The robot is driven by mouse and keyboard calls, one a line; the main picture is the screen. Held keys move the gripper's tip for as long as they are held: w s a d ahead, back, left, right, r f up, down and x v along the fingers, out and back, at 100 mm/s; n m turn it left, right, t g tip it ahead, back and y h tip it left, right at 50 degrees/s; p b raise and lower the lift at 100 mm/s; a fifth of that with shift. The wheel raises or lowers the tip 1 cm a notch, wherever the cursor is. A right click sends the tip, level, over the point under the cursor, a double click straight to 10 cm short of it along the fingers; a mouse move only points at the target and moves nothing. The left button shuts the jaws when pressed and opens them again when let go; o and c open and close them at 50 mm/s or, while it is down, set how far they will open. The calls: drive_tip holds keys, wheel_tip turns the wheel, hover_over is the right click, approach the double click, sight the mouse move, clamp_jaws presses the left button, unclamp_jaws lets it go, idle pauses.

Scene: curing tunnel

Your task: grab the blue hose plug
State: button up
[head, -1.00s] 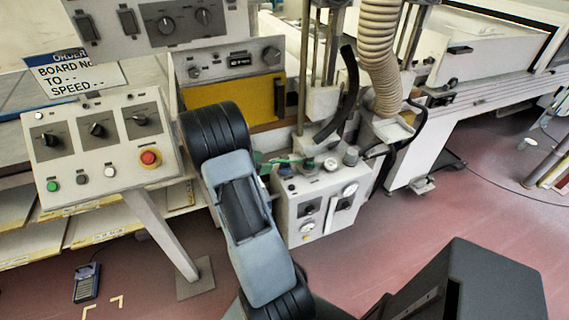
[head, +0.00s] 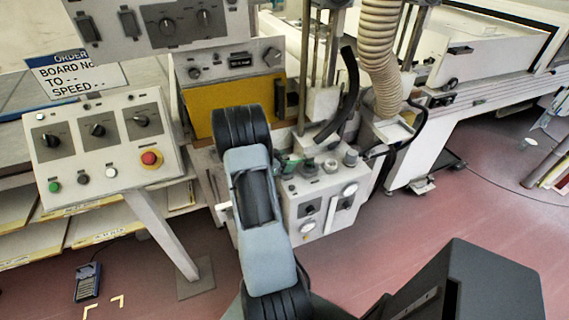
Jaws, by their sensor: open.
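I cannot make out the blue hose plug with certainty. The white valve box (head: 322,204) stands at the middle, with gauges on its front and several small dark fittings and a green part (head: 289,163) on top. My forearm crosses in front of the box's left side and hides that part of it. My gripper is not clearly visible; it seems hidden behind my arm.
A control panel (head: 75,155) with knobs and a red button (head: 150,158) stands on a slanted leg at the left. A ribbed cream hose (head: 380,55) and a black hose (head: 345,100) hang above the box. Red floor (head: 440,215) is open at the right.

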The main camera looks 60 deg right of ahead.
drive_tip(key=shift+c, duration=0.4)
drive_tip(key=c, duration=0.9)
drive_tip(key=shift+c, duration=0.2)
drive_tip(key=shift+r, duration=0.1)
